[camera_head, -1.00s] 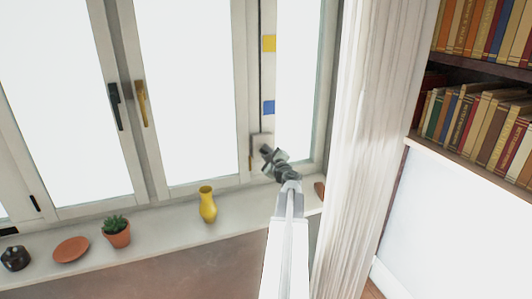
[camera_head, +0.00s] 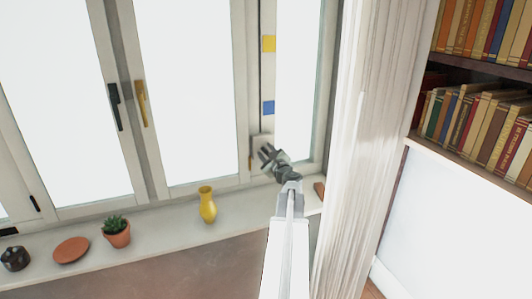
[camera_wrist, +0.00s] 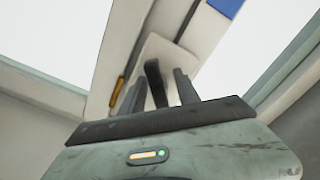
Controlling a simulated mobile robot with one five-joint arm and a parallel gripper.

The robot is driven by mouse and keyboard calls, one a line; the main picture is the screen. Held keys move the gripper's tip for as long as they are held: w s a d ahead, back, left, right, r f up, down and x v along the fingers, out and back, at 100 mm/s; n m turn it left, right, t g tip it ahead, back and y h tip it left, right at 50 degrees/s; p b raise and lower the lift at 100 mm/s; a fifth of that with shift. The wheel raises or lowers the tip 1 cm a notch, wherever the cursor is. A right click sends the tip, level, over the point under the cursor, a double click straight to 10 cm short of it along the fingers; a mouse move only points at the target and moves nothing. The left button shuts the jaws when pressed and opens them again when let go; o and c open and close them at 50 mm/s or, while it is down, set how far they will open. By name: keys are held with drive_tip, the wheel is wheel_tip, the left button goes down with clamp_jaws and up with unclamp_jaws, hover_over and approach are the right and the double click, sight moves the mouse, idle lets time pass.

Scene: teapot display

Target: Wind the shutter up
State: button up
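A pale plate (camera_head: 262,139) sits on the window post, below a vertical strip with a yellow patch (camera_head: 268,43) and a blue patch (camera_head: 268,107). My gripper (camera_head: 267,152) is just in front of this plate. In the wrist view, a dark upright handle (camera_wrist: 155,80) stands out from the plate (camera_wrist: 163,52). The handle lies between the two grey fingers of my gripper (camera_wrist: 159,88). The fingers are apart, with gaps visible on both sides of the handle. The shutter itself cannot be made out.
A yellow vase (camera_head: 207,205), a potted plant (camera_head: 117,233), a terracotta plate (camera_head: 71,249) and a dark pot (camera_head: 15,258) stand on the sill. A white curtain (camera_head: 365,140) hangs close on the right, beside a bookcase (camera_head: 480,80). Window handles (camera_head: 141,103) project on the left.

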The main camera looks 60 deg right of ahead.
drive_tip(key=v, duration=0.7)
drive_tip(key=shift+s, duration=0.15)
drive_tip(key=shift+a, duration=0.15)
